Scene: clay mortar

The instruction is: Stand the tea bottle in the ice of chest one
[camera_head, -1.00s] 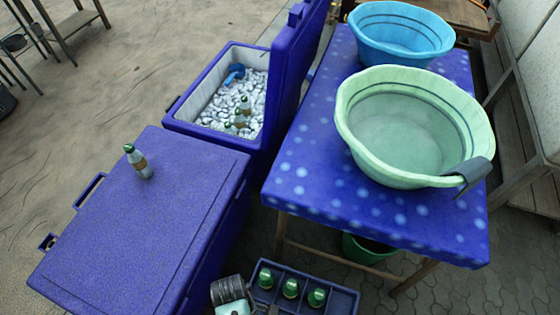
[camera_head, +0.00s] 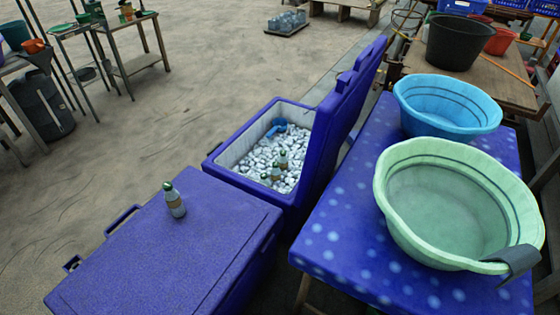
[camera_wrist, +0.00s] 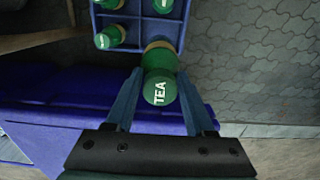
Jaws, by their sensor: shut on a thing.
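In the wrist view my gripper (camera_wrist: 160,84) is shut on the tea bottle (camera_wrist: 160,91), seen from above with its green cap reading TEA. The bottle overlaps the edge of a blue crate; I cannot tell how far it is raised. My gripper and this bottle are out of the head view. There, an open blue chest (camera_head: 240,182) holds ice (camera_head: 262,157) with two green-capped bottles (camera_head: 276,173) standing in it. Its lid (camera_head: 338,130) stands up on the right. No chest number is readable.
A closed blue chest (camera_head: 165,262) in front bears another bottle (camera_head: 174,203). A blue scoop (camera_head: 277,127) lies in the ice. The spotted table (camera_head: 345,238) at right carries a green basin (camera_head: 455,210) and a blue basin (camera_head: 447,105). The blue crate (camera_wrist: 129,28) holds several green-capped bottles.

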